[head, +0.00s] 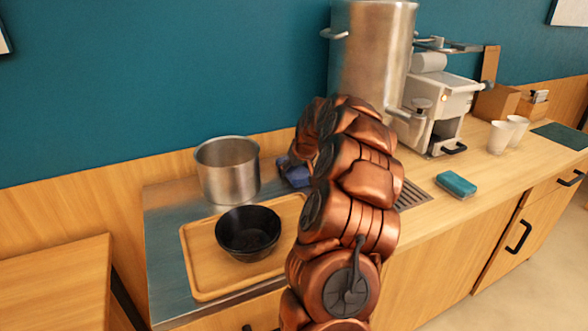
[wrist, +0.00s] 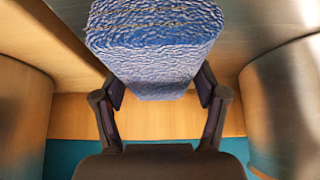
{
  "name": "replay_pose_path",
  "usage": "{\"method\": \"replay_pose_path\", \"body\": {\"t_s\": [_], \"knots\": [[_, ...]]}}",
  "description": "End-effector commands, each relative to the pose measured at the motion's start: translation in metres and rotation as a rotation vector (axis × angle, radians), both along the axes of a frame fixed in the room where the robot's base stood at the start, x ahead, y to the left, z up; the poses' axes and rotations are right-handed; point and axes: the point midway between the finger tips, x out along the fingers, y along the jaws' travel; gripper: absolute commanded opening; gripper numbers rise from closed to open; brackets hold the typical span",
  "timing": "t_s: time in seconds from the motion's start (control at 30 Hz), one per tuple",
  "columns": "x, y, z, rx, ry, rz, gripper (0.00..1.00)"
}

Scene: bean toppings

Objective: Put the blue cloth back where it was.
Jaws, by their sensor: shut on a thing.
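The blue cloth (wrist: 155,40) is a thick, folded, rough-textured piece in the wrist view. My gripper (wrist: 160,88) is shut on it, with one finger at each side. In the head view the blue cloth (head: 293,172) shows behind my arm, between the steel pot and the tall steel urn, at the back of the counter. My arm hides part of it and most of the gripper there. I cannot tell whether the cloth touches the counter.
A steel pot (head: 227,170) stands left of the cloth, and a tall steel urn (head: 372,50) to the right. A black bowl (head: 248,232) sits on a wooden tray (head: 196,285) in front. A teal block (head: 456,185) lies on clear counter at the right.

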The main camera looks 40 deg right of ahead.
Motion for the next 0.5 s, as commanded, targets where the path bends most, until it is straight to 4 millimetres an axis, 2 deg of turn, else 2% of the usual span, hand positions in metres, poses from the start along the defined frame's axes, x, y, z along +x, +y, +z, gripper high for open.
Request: {"method": "replay_pose_path", "body": {"t_s": [0.4,0.43,0.5], "knots": [[0.0001,0.0004,-0.0059,0.0,0.0,0.0,0.39],[0.0002,0.0004,-0.0049,0.0,0.0,0.0,0.75],[0.0002,0.0004,-0.0045,0.0,0.0,0.0,0.82]]}}
